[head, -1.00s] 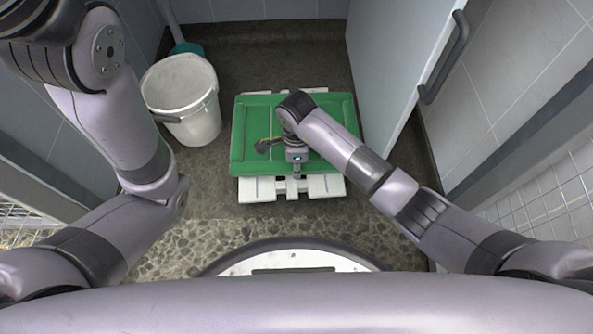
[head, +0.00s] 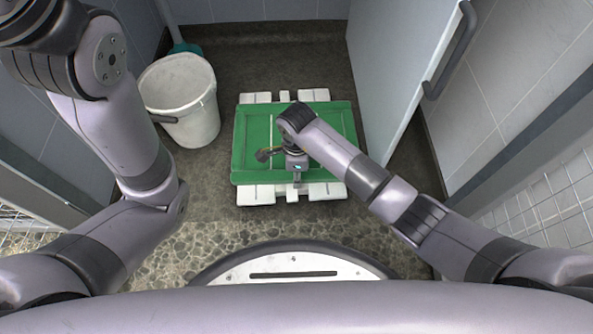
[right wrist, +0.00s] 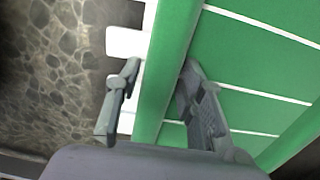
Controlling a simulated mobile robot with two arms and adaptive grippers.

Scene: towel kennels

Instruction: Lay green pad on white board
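The green pad (head: 244,150) is a flat rectangle with a raised rim, and thin white lines show across its face. It lies flat over the white board (head: 256,194), whose ends stick out past its near and far edges. My right gripper (head: 297,178) is at the pad's near edge. In the right wrist view, the right gripper (right wrist: 160,68) has its fingers apart on either side of the green rim (right wrist: 165,75), with a gap between the rim and the left finger. The white board (right wrist: 125,42) shows there too. My left gripper is out of view.
A white bucket (head: 180,100) stands on the floor to the left of the pad. A pale door (head: 400,60) with a dark handle (head: 450,50) stands open on the right. Tiled walls close in the back and sides. Pebbled floor (head: 200,235) lies clear in front.

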